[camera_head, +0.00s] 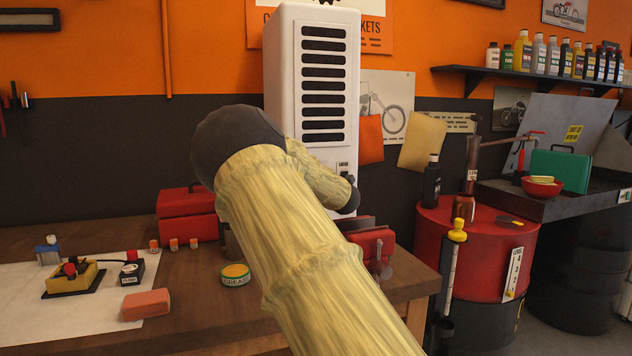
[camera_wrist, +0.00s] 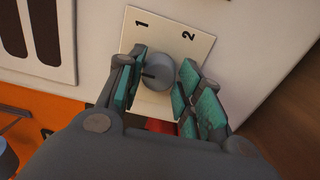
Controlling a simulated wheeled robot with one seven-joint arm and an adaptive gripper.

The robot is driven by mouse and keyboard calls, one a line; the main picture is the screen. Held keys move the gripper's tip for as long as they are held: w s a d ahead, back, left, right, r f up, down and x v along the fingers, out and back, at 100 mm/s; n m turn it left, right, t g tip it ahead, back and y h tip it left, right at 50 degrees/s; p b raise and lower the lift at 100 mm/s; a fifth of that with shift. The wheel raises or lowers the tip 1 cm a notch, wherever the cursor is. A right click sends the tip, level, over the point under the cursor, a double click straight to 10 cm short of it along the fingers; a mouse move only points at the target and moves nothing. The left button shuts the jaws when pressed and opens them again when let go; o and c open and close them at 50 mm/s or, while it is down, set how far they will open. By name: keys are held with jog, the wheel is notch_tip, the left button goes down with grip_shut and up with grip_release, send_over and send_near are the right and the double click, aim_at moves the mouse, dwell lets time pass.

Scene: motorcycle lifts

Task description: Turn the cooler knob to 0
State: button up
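The cooler (camera_head: 283,75) is a tall white unit with dark vents, standing at the back of the wooden bench. Its grey round knob (camera_wrist: 155,72) sits on a pale plate (camera_wrist: 168,27) in the wrist view, where the marks 1 and 2 show; no 0 is visible. A dark line on the knob points left in that picture. My gripper (camera_wrist: 160,78) is open around the knob, with teal pads on both sides and narrow gaps apparent. Whether a pad touches it is unclear. In the head view my arm hides most of the gripper, and the knob cannot be made out.
A red toolbox (camera_head: 187,212) is left of the cooler. A grease tin (camera_head: 236,275), a reddish block (camera_head: 146,304) and a yellow device (camera_head: 74,279) lie on the bench. Red clamp-like parts (camera_head: 372,243) stand near its right edge. A red drum (camera_head: 487,258) stands beyond.

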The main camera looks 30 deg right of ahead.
jog(key=shift+o, duration=1.4)
jog(key=shift+d, duration=0.1)
jog(key=v, duration=1.2)
